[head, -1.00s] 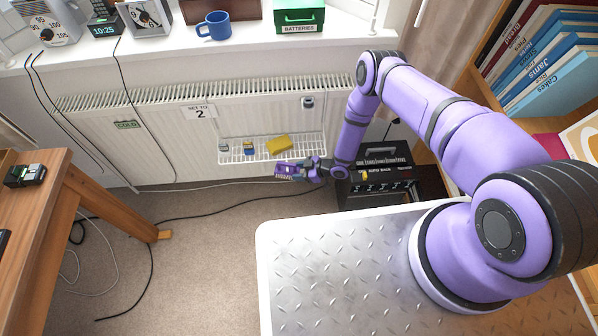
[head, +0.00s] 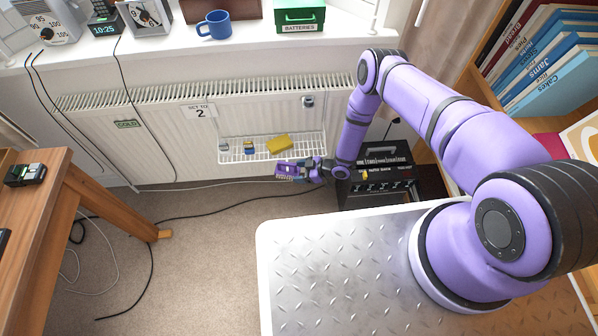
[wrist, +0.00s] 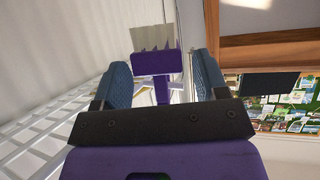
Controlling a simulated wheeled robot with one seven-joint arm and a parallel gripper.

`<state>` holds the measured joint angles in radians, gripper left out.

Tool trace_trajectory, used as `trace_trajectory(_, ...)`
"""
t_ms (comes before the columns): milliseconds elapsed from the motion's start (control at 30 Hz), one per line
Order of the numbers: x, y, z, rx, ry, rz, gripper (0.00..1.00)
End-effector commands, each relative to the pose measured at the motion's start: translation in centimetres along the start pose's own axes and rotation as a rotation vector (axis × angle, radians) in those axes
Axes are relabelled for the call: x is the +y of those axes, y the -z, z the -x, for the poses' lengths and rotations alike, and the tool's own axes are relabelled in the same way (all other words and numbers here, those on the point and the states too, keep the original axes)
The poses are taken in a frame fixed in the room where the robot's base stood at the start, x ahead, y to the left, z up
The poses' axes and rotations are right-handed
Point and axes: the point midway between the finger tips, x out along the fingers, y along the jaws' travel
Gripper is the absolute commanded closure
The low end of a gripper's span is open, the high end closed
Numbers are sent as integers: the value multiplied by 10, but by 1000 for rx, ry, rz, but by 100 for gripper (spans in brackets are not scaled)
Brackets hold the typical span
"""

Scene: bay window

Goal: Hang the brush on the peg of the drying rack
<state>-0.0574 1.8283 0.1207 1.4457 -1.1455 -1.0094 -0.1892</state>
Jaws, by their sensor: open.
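The brush (head: 285,169) is purple with pale bristles and lies at the front edge of the white wire drying rack (head: 237,157) on the radiator. My gripper (head: 304,169) is at the brush's right end. In the wrist view, the brush (wrist: 156,63) shows ahead with its bristles beyond its purple block, and its narrow handle runs back between the blue-padded fingers of my gripper (wrist: 162,78). The fingers are open, with gaps on both sides of the handle. I cannot make out the peg or whether the brush hangs on it.
A yellow sponge (head: 279,144) and small blue-and-yellow items stand on the rack. A black box (head: 385,160) stands right of my gripper. Cables cross the carpet below. A wooden table (head: 75,215) is at left. The windowsill above holds a blue mug (head: 214,25) and a green box (head: 299,16).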

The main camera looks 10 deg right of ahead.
Motion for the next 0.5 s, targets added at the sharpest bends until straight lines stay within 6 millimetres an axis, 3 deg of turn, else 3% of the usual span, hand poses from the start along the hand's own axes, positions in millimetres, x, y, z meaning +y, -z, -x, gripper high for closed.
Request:
trace_trajectory(33,8,3,7,4,-12,5,23)
trace_trajectory(500,3,1,87,1,-5,1,23)
